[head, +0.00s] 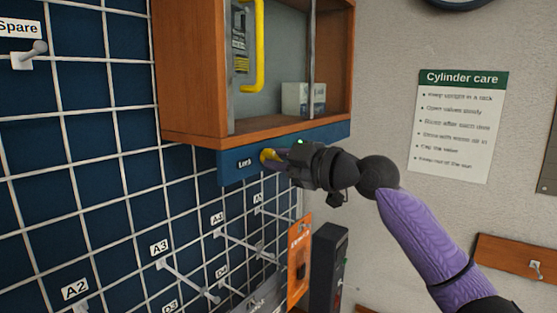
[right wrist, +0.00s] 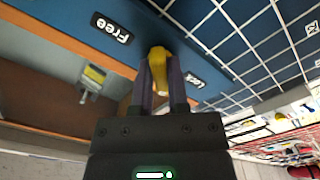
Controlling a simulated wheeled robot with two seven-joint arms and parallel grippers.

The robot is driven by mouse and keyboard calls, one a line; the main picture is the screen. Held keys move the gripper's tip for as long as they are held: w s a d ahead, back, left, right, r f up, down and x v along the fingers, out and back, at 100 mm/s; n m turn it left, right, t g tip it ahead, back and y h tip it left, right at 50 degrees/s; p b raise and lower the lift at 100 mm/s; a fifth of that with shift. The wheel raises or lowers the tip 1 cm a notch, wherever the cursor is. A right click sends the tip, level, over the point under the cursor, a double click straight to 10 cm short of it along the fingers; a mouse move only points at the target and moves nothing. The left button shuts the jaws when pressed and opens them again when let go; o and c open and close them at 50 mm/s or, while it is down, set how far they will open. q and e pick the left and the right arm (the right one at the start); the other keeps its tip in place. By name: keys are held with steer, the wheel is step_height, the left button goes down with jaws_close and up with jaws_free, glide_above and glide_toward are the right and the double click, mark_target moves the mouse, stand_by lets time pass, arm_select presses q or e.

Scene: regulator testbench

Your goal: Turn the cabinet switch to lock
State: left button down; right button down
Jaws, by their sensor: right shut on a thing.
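The cabinet (head: 180,75) is a wooden box on the wall with a blue strip (head: 232,174) along its bottom. A yellow switch (head: 266,154) sits on that strip, just right of a "Lock" label (head: 245,163). My right gripper (head: 276,158) reaches in from the right and is shut on the switch. In the right wrist view the yellow switch (right wrist: 157,58) is between the two fingers (right wrist: 160,80). A "Free" label (right wrist: 111,28) is to its left, and a dark label (right wrist: 195,79) is to its right. I cannot tell exactly where the switch points. My left gripper is out of view.
A white wire grid (head: 110,150) with pegs and tags covers the blue wall at left. A yellow handle (head: 258,50) and a white box (head: 296,98) are in the cabinet. An orange panel (head: 299,258) hangs below. A "Cylinder care" sign (head: 455,125) is at right.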

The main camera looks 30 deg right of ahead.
steer(key=c, duration=0.6)
jaws_free()
steer(key=b+v, duration=0.7)
steer(key=v, duration=0.3)
